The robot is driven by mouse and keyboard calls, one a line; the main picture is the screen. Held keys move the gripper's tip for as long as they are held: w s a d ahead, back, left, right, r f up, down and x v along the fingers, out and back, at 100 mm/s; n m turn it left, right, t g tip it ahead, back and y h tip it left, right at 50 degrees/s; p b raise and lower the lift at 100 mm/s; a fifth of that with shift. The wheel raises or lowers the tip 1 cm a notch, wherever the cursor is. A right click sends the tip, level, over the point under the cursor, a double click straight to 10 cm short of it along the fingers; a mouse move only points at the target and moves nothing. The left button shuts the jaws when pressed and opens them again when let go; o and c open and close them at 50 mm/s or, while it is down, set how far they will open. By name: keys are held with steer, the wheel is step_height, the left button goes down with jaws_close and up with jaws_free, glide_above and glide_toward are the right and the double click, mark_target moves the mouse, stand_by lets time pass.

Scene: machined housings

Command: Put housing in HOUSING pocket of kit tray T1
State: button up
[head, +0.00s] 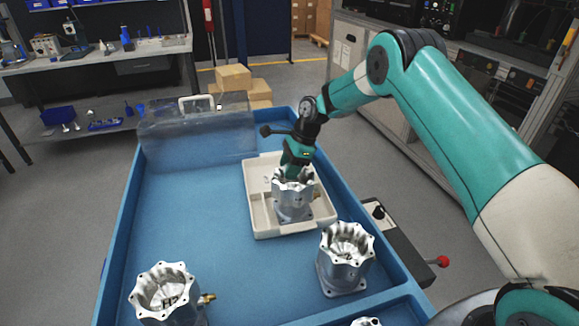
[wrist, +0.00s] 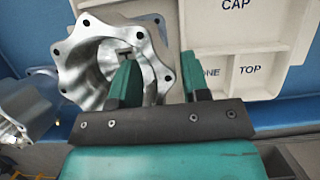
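A silver housing (head: 293,200) with a scalloped rim is over the pale kit tray (head: 262,224), toward its right side. It looks upright; whether its base touches the tray floor I cannot tell. My gripper (head: 294,171) points down at the rim. In the wrist view, one finger of my gripper (wrist: 157,80) is inside the bore and the other outside, with the housing wall (wrist: 154,52) between them. The tray (wrist: 218,52) shows the labels CAP and TOP there; the pocket under the housing is hidden.
Another housing (head: 346,258) stands just in front and right of the tray. A third housing (head: 165,293) with a brass fitting stands at the front left. The blue table (head: 190,215) is clear left of the tray. A clear panel (head: 195,138) stands at the back.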

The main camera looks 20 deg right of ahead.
steer(key=shift+r, duration=0.15)
steer(key=b+v, duration=0.1)
steer(key=v, duration=1)
steer(key=s+a+r+n, duration=0.7)
steer(key=s+r+n, duration=0.2)
steer(key=s+r, duration=0.25)
steer(key=s+n, duration=0.5)
steer(key=s, duration=0.4)
steer(key=s+a+n, duration=0.1)
steer(key=s+n, duration=0.5)
steer(key=s, duration=0.4)
steer(key=s+n, duration=0.5)
steer(key=s, duration=0.4)
steer(key=shift+s+a+r, duration=0.25)
steer(key=shift+a, duration=0.05)
